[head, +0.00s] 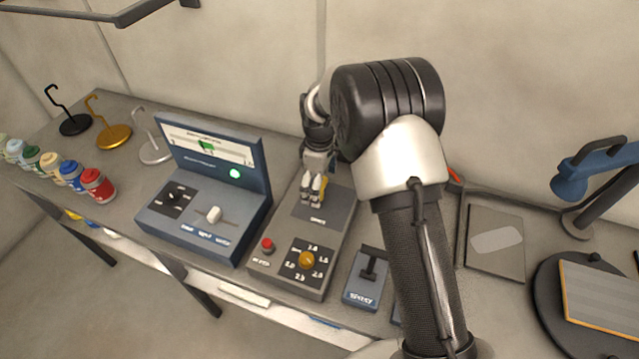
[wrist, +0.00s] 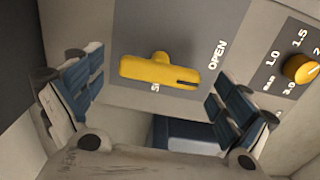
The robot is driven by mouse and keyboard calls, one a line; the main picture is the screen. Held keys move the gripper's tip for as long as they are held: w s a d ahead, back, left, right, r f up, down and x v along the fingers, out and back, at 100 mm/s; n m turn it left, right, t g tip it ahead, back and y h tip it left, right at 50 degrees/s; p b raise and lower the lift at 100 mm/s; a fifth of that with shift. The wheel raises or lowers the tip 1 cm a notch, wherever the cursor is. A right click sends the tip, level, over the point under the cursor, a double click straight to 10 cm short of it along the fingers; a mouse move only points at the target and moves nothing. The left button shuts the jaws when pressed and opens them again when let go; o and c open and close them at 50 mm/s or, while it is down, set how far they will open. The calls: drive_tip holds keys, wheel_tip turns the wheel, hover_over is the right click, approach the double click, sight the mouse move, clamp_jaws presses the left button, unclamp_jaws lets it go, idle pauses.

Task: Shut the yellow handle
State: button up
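The yellow handle (wrist: 158,70) is a T-shaped bar on a grey plate (wrist: 190,25) in the wrist view. Its bar lies across the picture, with a dark line at its right end pointing towards the "OPEN" label. A second label below the bar is mostly covered, with only an "S" showing. My gripper (wrist: 155,98) is open and empty, its blue-grey fingers to either side and apart from the handle.
The grey box also carries an orange-yellow knob (head: 306,260) with numbers and a red button (head: 267,245). A blue console (head: 205,200) stands close on the left. A small lever box (head: 367,280) is at the right front.

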drive_tip(key=c, duration=1)
drive_tip(key=shift+c, duration=0.2)
drive_tip(key=shift+m, duration=0.4)
drive_tip(key=m, duration=0.3)
drive_tip(key=shift+r+m+p, duration=0.1)
drive_tip(key=shift+m+p, duration=0.2)
drive_tip(key=shift+p, duration=0.1)
drive_tip(key=m, duration=0.4)
drive_tip(key=shift+m, duration=0.3)
drive_tip(key=m, duration=0.4)
drive_tip(key=shift+m+p, duration=0.3)
drive_tip(key=shift+p, duration=0.1)
drive_tip(key=shift+m, duration=2.2)
